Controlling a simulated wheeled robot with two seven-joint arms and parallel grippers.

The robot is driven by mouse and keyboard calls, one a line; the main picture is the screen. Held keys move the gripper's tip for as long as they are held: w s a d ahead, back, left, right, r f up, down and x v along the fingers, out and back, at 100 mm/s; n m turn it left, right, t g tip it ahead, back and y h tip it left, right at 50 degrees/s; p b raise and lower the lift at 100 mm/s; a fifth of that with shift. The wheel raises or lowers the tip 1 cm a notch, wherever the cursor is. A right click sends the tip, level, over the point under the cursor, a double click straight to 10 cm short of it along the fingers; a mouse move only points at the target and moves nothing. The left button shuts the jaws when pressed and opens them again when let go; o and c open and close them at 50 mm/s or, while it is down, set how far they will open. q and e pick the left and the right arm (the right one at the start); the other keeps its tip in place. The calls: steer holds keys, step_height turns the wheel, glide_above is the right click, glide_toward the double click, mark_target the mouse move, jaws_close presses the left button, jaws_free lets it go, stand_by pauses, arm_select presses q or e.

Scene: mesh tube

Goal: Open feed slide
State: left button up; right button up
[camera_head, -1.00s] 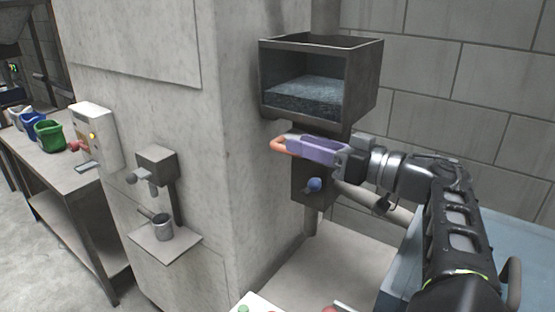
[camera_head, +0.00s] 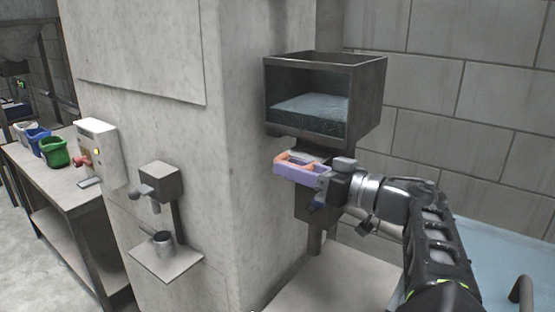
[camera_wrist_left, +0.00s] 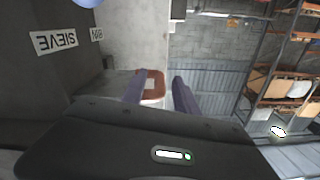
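The orange handle of the feed slide (camera_head: 297,158) sits just below the open-topped dark hopper (camera_head: 365,100), which holds grey-blue material. My left gripper (camera_head: 285,167), with purple fingers, reaches it from the right in the head view. In the left wrist view the fingers (camera_wrist_left: 160,92) stand apart, with the orange handle (camera_wrist_left: 152,76) showing between and beyond them. A gap shows beside the right finger, so the fingers look open around the handle. Whether they touch it I cannot tell. The slide body is hidden behind my gripper. My right gripper is not in view.
A concrete pillar (camera_head: 150,60) stands left of the hopper. It carries a small dispenser (camera_head: 160,183) with a metal cup (camera_head: 163,243) and a white control box (camera_head: 98,150). A side table (camera_head: 65,190) holds coloured buckets.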

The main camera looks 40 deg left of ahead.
arm_select(q)
steer(key=shift+a+p, duration=0.5)
steer(key=shift+a, duration=1.5)
jaws_close()
